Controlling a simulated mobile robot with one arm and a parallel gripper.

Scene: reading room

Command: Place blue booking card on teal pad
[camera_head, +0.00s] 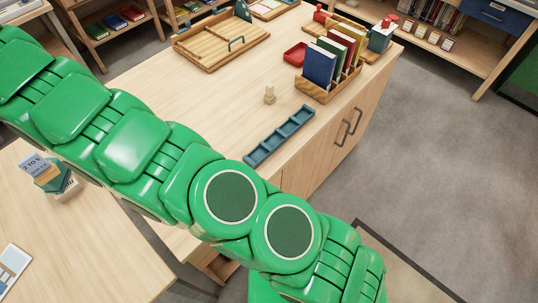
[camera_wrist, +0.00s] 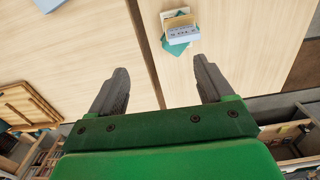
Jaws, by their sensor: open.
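A light blue card (camera_head: 34,163) with dark print stands upright in a small pale holder (camera_head: 70,189) on the near table at the left of the head view. The wrist view shows a light blue printed front (camera_wrist: 183,34) with a cream piece behind it. Teal surfaces (camera_wrist: 173,48) show around its edges; I cannot tell whether they are the pad or other cards. My gripper (camera_wrist: 161,70) is open and empty, its fingers pointing toward this group, which lies beyond the right fingertip. My gripper is outside the head view.
A blue-and-white flat item (camera_head: 12,262) lies on the near table. A gap separates the tables.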

